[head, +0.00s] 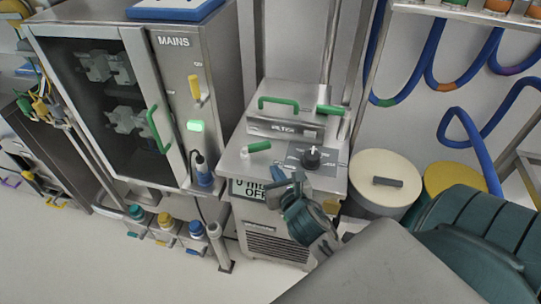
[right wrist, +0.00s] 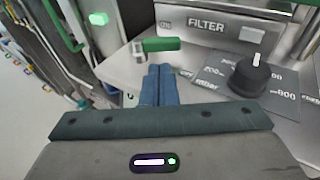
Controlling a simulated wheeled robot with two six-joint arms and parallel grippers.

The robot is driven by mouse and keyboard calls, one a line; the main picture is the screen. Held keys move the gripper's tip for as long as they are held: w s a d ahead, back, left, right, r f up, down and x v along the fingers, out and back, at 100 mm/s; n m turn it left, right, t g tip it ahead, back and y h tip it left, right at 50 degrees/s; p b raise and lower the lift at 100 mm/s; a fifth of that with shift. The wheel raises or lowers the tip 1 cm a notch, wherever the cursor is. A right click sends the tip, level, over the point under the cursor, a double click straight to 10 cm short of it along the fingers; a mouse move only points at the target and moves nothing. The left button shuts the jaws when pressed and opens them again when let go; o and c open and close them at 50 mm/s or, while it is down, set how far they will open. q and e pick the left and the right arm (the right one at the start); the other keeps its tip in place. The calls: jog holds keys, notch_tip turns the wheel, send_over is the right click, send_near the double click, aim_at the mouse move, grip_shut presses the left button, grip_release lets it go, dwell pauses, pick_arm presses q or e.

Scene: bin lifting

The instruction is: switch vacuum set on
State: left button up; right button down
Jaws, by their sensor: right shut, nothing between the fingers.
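The vacuum set (head: 322,186) is a grey metal cabinet in the middle of the head view. Its front display (head: 250,190) reads "0 m..." and "OFF", partly covered by my gripper. On its top are a black knob (head: 312,157) with a printed scale and a lever with a green handle (head: 257,146). The knob (right wrist: 264,78) and the green handle (right wrist: 160,44) also show in the right wrist view. My right gripper (head: 284,180) is shut and empty at the cabinet's front top edge. In the right wrist view its fingers (right wrist: 158,84) appear just below the green handle.
A FILTER drawer (head: 293,122) with a green handle is behind the knob. A glass-door cabinet marked MAINS (head: 175,41), with a yellow lever and lit green lamp, stands left. Round lidded bins (head: 384,168) stand right.

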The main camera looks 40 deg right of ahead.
jog(key=s+a+f+g, duration=0.1)
jog(key=s, duration=0.1)
jog(key=p, duration=0.3)
send_near(262, 150)
jog(key=shift+m+g, duration=0.3)
jog(key=shift+m, duration=0.1)
jog(key=x, duration=0.6)
jog(key=shift+w+a+r, duration=0.1)
jog(key=shift+w, duration=0.25)
jog(key=shift+r+n+p, duration=0.1)
jog(key=shift+n+p, duration=0.2)
jog(key=shift+p, duration=0.15)
jog(key=shift+d+y, duration=0.2)
jog(key=shift+y, duration=0.1)
